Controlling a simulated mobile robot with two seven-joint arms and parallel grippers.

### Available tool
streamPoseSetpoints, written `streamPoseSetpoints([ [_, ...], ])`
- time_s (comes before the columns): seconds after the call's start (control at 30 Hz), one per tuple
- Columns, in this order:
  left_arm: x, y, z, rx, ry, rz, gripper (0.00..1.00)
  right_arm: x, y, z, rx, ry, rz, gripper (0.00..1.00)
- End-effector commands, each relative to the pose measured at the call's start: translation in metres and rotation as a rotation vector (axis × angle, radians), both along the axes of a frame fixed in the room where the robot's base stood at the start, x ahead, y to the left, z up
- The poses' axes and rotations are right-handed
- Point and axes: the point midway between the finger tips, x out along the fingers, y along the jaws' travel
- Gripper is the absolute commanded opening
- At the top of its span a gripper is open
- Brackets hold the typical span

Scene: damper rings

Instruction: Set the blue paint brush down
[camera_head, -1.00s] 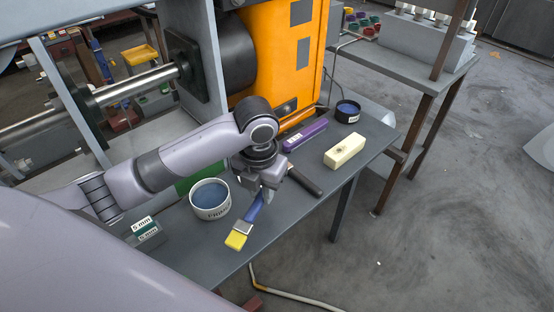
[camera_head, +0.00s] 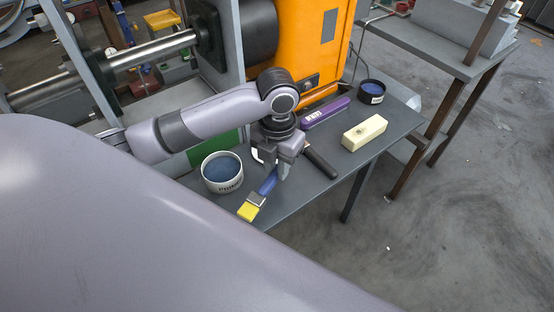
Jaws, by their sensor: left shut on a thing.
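The blue paint brush (camera_head: 267,185) has a blue handle, a metal band and yellow bristles (camera_head: 248,211). It slants toward the front edge of the grey bench, bristles toward me. My left gripper (camera_head: 276,172) points down at the handle's far end and is shut on it. The brush is at or very near the bench top; I cannot tell whether it touches. My right gripper is not in view.
A white tin of blue paint (camera_head: 222,172) stands just left of the brush.

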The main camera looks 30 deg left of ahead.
Motion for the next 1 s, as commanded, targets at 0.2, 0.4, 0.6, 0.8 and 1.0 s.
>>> streamPoseSetpoints([
  [0.2,0.0,0.0,-0.024,0.002,0.001,0.0,0.0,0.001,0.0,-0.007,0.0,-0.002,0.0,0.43],
  [0.4,0.0,0.0,-0.039,0.001,0.001,0.001,0.0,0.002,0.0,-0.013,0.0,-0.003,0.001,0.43],
  [0.6,0.0,0.0,-0.045,0.0,-0.001,0.0,0.0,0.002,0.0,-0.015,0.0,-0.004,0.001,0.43],
  [0.8,0.0,0.0,-0.046,0.0,-0.001,0.0,0.0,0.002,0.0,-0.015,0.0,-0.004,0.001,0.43],
  [1.0,0.0,0.0,-0.045,0.0,0.0,0.0,0.31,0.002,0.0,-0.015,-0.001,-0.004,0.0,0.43],
])
